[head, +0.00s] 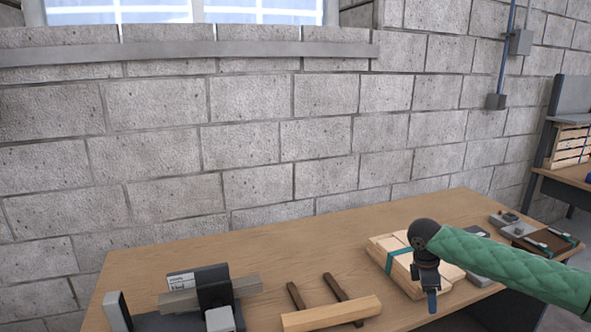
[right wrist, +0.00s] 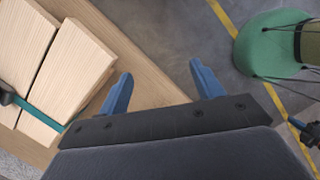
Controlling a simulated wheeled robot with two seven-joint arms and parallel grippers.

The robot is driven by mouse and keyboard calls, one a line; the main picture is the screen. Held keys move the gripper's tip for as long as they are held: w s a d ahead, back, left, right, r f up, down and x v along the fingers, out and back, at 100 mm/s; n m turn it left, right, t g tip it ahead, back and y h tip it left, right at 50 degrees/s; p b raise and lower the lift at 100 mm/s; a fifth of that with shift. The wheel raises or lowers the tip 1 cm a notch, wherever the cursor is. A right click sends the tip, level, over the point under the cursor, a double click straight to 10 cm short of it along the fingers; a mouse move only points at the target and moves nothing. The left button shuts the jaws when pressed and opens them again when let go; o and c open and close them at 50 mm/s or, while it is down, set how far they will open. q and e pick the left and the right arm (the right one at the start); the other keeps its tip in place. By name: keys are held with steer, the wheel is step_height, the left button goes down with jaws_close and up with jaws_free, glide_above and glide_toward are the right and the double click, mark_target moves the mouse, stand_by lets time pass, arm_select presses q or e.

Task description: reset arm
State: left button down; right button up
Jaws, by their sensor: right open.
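My right arm comes in from the right in a green quilted sleeve. My right gripper (head: 432,300) points down at the front edge of the wooden table, beside a strapped stack of boards. In the right wrist view the two blue fingers of this gripper (right wrist: 160,72) are spread apart with nothing between them. The stack of pale boards (head: 383,248), bound with a teal strap, lies on the table just left of the gripper; it also shows in the right wrist view (right wrist: 66,70). My left gripper is not in view.
On the table (head: 300,257) lie a pale wooden bar (head: 330,313) with two dark sticks and a black-and-grey device (head: 212,288). A brown tray (head: 545,243) with tools sits at the right. A green round object (right wrist: 262,45) stands on the floor. A block wall rises behind.

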steer(key=s+d+f+m+t, duration=0.2)
steer(key=s+f+m, duration=0.1)
steer(key=s+f, duration=1.55)
steer(key=s+d+f+m+t+h, duration=0.1)
steer(key=s+d, duration=0.3)
steer(key=s, duration=0.2)
steer(key=s+d+f+m+h, duration=0.1)
steer(key=s+d+f+m, duration=0.15)
steer(key=s, duration=0.45)
steer(key=s+d+f+m+t+h, duration=0.1)
steer(key=s+d+h, duration=0.1)
steer(key=s+d, duration=0.3)
steer(key=s+a+f+m+y, duration=0.2)
steer(key=a, duration=0.9)
steer(key=s+a+f+m+g+y, duration=0.1)
steer(key=s+a+f+m+y, duration=0.1)
steer(key=a, duration=1)
steer(key=s+a+f+m+y, duration=0.1)
steer(key=a+y, duration=0.3)
steer(key=a, duration=0.7)
steer(key=shift+s+a+f+m+g, duration=0.4)
steer(key=shift+f+m, duration=0.15)
steer(key=shift+f, duration=0.1)
